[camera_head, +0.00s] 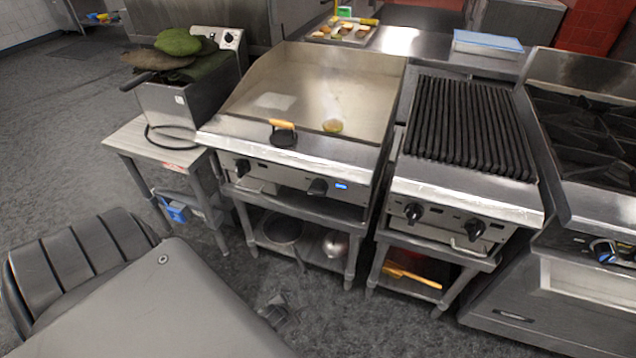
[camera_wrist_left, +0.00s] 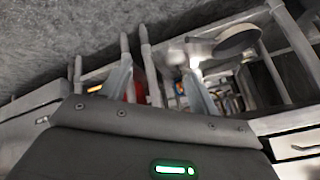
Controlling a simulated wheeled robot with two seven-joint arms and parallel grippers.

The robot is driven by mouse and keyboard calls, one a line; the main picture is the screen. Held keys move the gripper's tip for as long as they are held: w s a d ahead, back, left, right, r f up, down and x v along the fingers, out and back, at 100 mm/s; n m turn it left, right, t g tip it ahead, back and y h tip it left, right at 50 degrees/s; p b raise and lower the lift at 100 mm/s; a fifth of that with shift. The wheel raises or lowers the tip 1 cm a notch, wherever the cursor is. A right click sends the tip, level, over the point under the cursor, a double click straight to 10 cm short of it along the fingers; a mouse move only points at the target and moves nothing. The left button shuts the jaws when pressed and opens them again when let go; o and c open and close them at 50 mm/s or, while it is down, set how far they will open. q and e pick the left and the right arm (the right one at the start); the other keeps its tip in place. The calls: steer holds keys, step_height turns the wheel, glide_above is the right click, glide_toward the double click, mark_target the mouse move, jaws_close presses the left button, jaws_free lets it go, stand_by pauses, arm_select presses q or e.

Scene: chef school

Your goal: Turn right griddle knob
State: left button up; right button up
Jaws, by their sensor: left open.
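The griddle (camera_head: 315,85) has a flat steel top and stands left of the grill in the head view. Its right knob (camera_head: 318,187) is black and sits on the front panel beside a small blue display. Its left knob (camera_head: 242,167) is also black. My left gripper (camera_wrist_left: 160,88) shows two spread, empty fingers in the left wrist view, apart from anything. In the head view a small grey part, probably its tip, shows low beyond my arm, well below and in front of the knobs. My right gripper is in neither view.
A press with a wooden handle (camera_head: 283,133) rests on the griddle's front edge. The charbroiler (camera_head: 470,125) stands close on the right, a fryer (camera_head: 185,100) on the left. A pan (camera_wrist_left: 237,40) is on the shelf below. The floor in front is clear.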

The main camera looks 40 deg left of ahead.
arm_select(q)
steer(key=w+a+r+t+b, duration=0.2)
steer(key=w+a+b, duration=0.1)
steer(key=w, duration=0.5)
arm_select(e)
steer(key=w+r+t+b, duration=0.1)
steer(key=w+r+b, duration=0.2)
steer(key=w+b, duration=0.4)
arm_select(q)
steer(key=t+y+b, duration=0.4)
steer(key=t+b, duration=0.2)
steer(key=t, duration=0.2)
glide_toward(316, 194)
steer(key=w, duration=0.2)
steer(key=x, duration=0.6)
steer(key=b+x, duration=0.1)
steer(key=x, duration=0.2)
steer(key=shift+w+a+f, duration=0.1)
steer(key=shift+w+a, duration=0.15)
steer(key=shift+a, duration=0.25)
steer(key=shift+w+a, duration=0.15)
steer(key=shift+w, duration=0.35)
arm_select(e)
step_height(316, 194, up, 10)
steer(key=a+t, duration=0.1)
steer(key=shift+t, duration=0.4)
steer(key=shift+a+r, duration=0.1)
